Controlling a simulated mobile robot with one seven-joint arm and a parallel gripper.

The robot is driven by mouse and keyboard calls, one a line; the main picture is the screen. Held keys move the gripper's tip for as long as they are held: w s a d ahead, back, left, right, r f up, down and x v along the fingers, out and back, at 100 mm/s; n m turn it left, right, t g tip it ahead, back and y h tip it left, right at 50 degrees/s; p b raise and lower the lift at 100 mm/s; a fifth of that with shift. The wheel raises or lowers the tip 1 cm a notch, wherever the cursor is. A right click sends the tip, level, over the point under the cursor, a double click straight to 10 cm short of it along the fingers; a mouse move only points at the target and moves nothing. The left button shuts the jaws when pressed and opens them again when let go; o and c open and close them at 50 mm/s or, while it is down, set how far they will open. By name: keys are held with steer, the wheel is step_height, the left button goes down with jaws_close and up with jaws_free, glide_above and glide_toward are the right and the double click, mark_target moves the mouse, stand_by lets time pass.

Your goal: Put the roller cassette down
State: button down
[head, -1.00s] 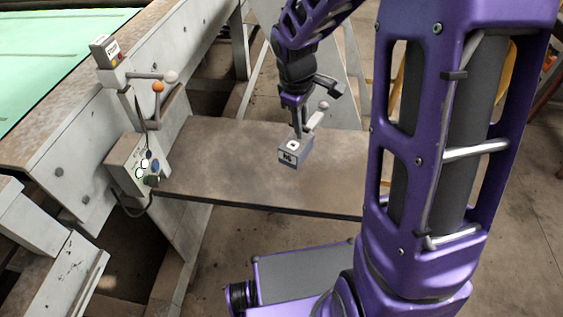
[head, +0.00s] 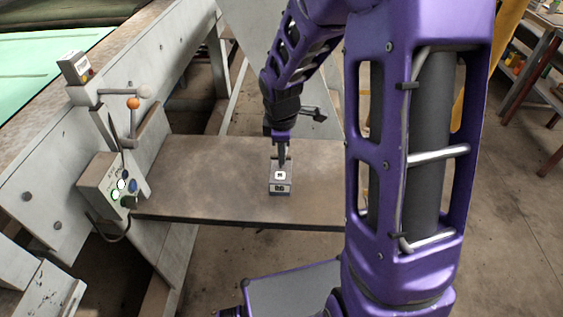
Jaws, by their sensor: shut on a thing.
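The roller cassette (head: 280,188) is a small grey block with a pale square on top and a dark label on its front. In the head view it appears over the middle of the brown shelf (head: 215,180). My gripper (head: 281,160) points down behind it and is shut on it. The fingertips are small and partly hidden by the cassette. I cannot tell whether the cassette's underside touches the shelf.
A control box (head: 112,188) with buttons and a cable is at the shelf's left end. Levers with an orange knob (head: 133,103) and a pale knob rise above it. The shelf is bare on both sides of the cassette. My arm hides its right end.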

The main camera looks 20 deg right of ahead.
steer(key=shift+f+b, duration=0.3)
steer(key=shift+f, duration=1.2)
steer(key=shift+f, duration=0.1)
steer(key=c, duration=0.8)
jaws_free()
steer(key=r+p, duration=0.1)
steer(key=r, duration=0.3)
steer(key=s+r+p, duration=0.1)
steer(key=r, duration=0.3)
steer(key=s+r+p, duration=0.1)
steer(key=r, duration=0.3)
steer(key=shift+s+a, duration=0.1)
steer(key=shift+a, duration=0.25)
